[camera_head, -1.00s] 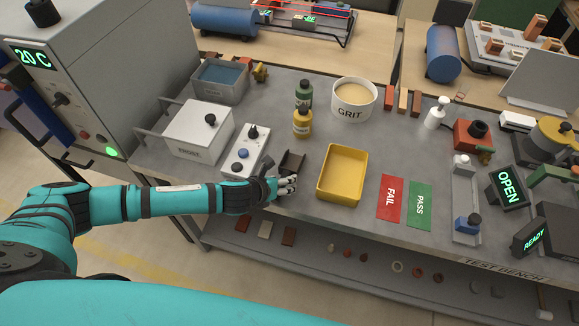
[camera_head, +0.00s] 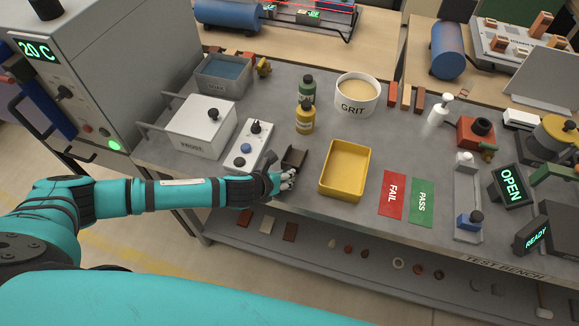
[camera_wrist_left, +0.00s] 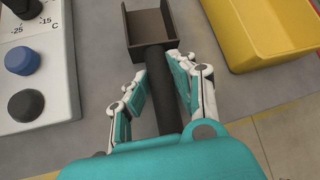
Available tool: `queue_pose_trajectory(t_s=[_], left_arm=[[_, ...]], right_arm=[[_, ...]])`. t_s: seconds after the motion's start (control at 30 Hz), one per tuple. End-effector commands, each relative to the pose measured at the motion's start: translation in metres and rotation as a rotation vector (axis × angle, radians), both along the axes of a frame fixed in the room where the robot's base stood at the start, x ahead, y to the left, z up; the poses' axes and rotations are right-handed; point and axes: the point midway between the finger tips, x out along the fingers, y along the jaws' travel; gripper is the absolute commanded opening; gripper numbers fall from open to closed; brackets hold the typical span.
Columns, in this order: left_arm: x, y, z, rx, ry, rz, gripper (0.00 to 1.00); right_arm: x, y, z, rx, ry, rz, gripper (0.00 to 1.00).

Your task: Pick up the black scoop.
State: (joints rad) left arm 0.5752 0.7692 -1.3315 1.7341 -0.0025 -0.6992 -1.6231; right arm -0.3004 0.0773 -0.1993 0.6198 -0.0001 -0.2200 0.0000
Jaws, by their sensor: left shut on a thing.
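The black scoop (camera_head: 295,158) lies on the grey bench, between the white control box and the yellow tray. In the left wrist view its open square pan (camera_wrist_left: 150,24) points away from me and its dark round handle (camera_wrist_left: 164,95) runs back toward my palm. My left gripper (camera_head: 287,180) is at the bench's front edge, with its fingers on both sides of the handle, shut on it. The left gripper (camera_wrist_left: 160,78) also shows in the left wrist view; the handle's near end is hidden by my teal palm. The scoop appears to rest on the bench. My right gripper is not in view.
The white control box (camera_head: 246,148) with knobs stands close left of the scoop. The yellow tray (camera_head: 345,170) stands close right. Green and yellow bottles (camera_head: 305,118) and the GRIT tub (camera_head: 357,95) stand behind. Red and green cards lie further right.

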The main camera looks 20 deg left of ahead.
Motion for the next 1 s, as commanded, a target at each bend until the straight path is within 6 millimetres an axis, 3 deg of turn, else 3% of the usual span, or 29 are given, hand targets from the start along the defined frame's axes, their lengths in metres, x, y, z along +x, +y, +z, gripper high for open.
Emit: queue_pose_trajectory(t_s=[0.17,0.6,1.0], left_arm=[[0.001,0.0,0.01,-0.002,-0.003,-0.001,0.0],[0.001,0.0,0.089,0.0,-0.004,0.0,0.0],[0.0,0.0,0.101,0.0,-0.001,0.0,0.0]], right_arm=[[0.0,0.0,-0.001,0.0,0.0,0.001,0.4],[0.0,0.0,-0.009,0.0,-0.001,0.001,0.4],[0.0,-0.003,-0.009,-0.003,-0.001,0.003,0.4]])
